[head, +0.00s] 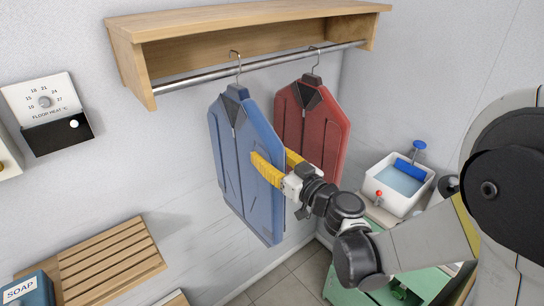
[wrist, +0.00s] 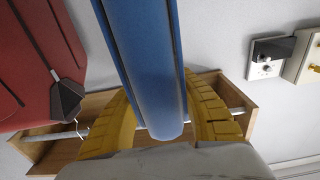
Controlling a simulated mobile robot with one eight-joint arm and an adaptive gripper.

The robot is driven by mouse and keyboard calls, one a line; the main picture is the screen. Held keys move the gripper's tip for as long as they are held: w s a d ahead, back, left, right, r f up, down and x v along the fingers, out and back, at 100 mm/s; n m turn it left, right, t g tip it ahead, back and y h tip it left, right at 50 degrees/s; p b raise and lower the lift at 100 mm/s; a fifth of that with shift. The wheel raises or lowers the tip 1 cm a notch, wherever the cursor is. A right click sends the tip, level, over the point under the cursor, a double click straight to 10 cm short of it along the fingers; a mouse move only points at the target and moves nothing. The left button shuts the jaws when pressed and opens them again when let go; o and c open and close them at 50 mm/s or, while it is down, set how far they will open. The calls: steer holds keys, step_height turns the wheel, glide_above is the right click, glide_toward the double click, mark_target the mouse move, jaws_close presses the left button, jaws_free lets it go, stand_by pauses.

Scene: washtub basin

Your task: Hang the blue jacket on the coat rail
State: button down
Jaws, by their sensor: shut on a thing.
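The blue jacket (head: 238,150) is a stiff jacket shape on a wire hanger, upright below the coat rail (head: 195,80). My gripper (head: 270,160) is shut on its right edge, one yellow finger on each side. In the wrist view the blue jacket (wrist: 150,70) stands between the two fingers of my gripper (wrist: 160,95). The jacket's hook (head: 236,58) crosses the rail in the head view, and its top shows above the rail. I cannot tell whether the hook rests on the rail.
A red jacket (head: 312,120) hangs on the rail to the right. A wooden shelf (head: 240,20) is above the rail. A thermostat (head: 45,105) is on the left wall. A slatted wooden board (head: 105,262) is lower left; a basin (head: 398,185) is at right.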

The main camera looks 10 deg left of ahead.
steer(key=shift+w+a, duration=0.4)
steer(key=shift+a, duration=0.1)
step_height(320, 180, down, 3)
steer(key=b, duration=0.2)
steer(key=shift+b, duration=0.35)
steer(key=shift+d, duration=0.1)
steer(key=c, duration=0.9)
jaws_free()
steer(key=shift+r, duration=0.1)
steer(key=shift+s+d, duration=0.1)
